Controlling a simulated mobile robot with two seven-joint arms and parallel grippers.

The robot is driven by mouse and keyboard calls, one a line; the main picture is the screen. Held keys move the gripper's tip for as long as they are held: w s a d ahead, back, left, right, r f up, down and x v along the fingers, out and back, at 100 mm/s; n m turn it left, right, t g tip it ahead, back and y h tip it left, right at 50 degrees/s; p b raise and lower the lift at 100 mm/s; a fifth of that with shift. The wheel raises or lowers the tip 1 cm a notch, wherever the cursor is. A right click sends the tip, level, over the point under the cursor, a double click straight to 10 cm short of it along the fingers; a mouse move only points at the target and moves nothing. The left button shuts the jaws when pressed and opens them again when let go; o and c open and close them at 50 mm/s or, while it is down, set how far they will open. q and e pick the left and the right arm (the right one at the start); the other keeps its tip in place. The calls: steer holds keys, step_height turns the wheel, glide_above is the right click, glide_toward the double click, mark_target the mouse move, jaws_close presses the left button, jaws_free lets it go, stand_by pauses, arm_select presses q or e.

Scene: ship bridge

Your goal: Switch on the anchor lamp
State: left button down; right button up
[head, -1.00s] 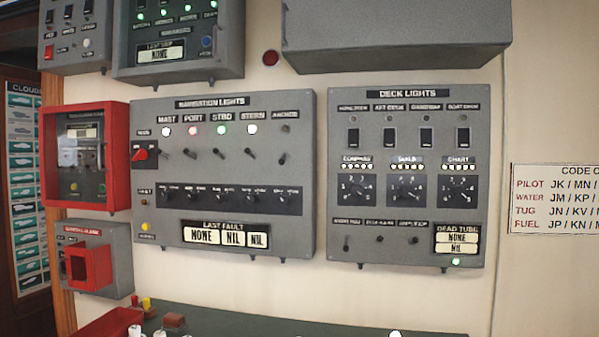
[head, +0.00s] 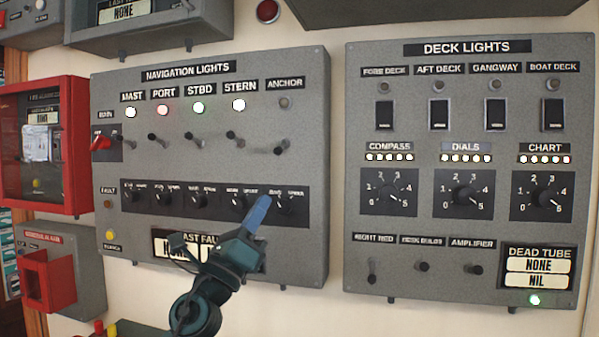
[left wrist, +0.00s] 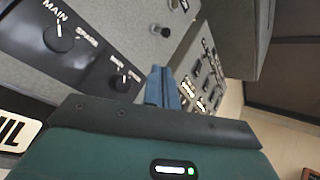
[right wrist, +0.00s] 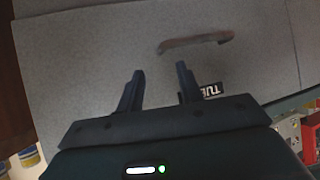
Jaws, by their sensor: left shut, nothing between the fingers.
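The navigation lights panel (head: 215,85) is on the wall in the head view. Its anchor lamp (head: 284,102) is dark, under the ANCHOR label. The anchor switch (head: 281,143) is a small dark toggle below that lamp, slanting differently from the other toggles. My left gripper (head: 260,208) is shut and empty, its blue fingertips in front of the selector row, below and left of the anchor switch. In the left wrist view the shut fingers (left wrist: 160,85) are close to a selector knob (left wrist: 120,80), with a toggle (left wrist: 162,31) beyond them. My right gripper (right wrist: 158,85) is open and empty.
The mast, port, stbd and stern lamps (head: 239,105) are lit. The deck lights panel (head: 460,220) stands just right, across a narrow wall gap. Red boxes (head: 45,145) project at left. The right wrist view shows a grey front with a handle (right wrist: 195,41).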

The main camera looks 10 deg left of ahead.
mark_target(281, 147)
arm_select(q)
steer(key=p+x, duration=0.1)
steer(key=x, duration=0.8)
steer(key=shift+s+r, duration=0.15)
steer(key=shift+r, duration=0.15)
steer(key=shift+w+d+r, duration=0.15)
steer(key=shift+w+r, duration=0.15)
arm_select(e)
steer(key=shift+d+r, duration=0.1)
steer(key=shift+d, duration=0.1)
steer(key=shift+r, duration=0.15)
steer(key=shift+s, duration=0.1)
